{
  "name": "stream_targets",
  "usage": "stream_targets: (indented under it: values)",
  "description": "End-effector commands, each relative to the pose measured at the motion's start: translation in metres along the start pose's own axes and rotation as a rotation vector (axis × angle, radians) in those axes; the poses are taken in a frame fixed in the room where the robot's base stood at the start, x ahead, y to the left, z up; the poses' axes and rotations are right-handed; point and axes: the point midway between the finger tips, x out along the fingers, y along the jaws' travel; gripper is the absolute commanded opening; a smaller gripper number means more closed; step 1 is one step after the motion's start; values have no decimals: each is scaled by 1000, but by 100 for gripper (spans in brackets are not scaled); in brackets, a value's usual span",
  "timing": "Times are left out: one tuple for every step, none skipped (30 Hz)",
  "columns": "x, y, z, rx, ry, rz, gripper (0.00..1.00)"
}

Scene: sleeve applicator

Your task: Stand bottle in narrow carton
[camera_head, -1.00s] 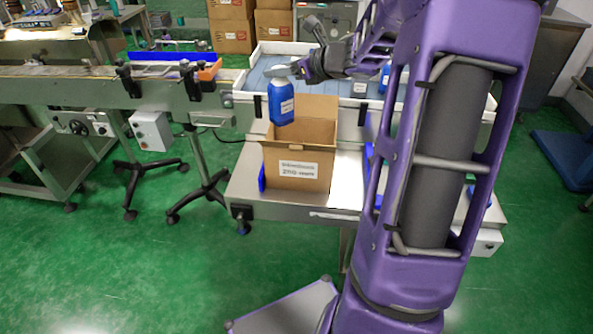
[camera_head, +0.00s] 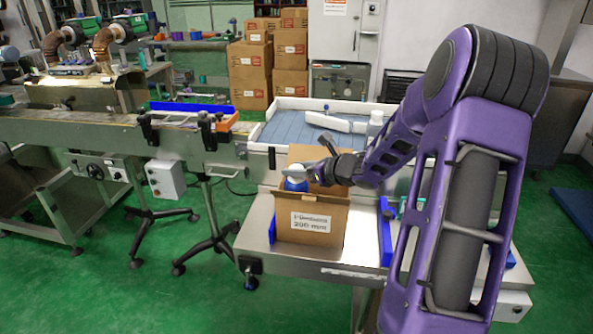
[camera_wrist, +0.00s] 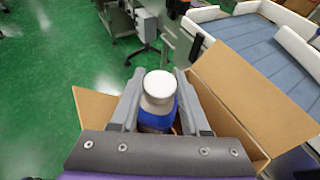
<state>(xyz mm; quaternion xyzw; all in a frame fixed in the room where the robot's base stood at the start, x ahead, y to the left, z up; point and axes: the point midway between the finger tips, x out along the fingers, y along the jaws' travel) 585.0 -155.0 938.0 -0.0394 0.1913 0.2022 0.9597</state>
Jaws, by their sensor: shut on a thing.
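The blue bottle (camera_head: 296,183) with a white cap is upright. Its lower body is hidden by the carton's front wall in the head view. The open brown carton (camera_head: 312,222) stands on a metal table, its back flap raised. My gripper (camera_head: 302,174) is at the carton's mouth and shut on the bottle's upper part. In the wrist view, the bottle (camera_wrist: 158,108) sits between the two grey fingers of my gripper (camera_wrist: 159,84), with flaps of the carton (camera_wrist: 255,100) on both sides. Whether the bottle touches the carton's floor is hidden.
Blue guides (camera_head: 386,230) stand beside the carton. A conveyor (camera_head: 190,135) runs at left. Brown boxes (camera_head: 249,75) are stacked farther back.

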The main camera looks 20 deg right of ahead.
Motion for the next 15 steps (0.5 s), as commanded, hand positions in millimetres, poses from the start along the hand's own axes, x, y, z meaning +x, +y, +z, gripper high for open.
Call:
stream_targets:
  values:
    - [0,0,2,-2,-2,0,0]
    - [0,0,2,-2,-2,0,0]
    - [0,0,2,-2,-2,0,0]
    - [0,0,2,-2,-2,0,0]
    - [0,0,2,-2,-2,0,0]
    - [0,0,0,-2,-2,0,0]
    - [1,0,-1,-2,-1,0,0]
    - [2,0,-2,-2,-1,0,0]
    - [2,0,-3,-2,-1,0,0]
    - [2,0,-4,-2,-1,0,0]
    - [3,0,-5,-2,-1,0,0]
    - [2,0,-5,-2,0,0,50]
    - [2,0,-4,-2,0,0,55]
    - [2,0,-4,-2,0,0,60]
    - [2,0,-4,-2,0,0,68]
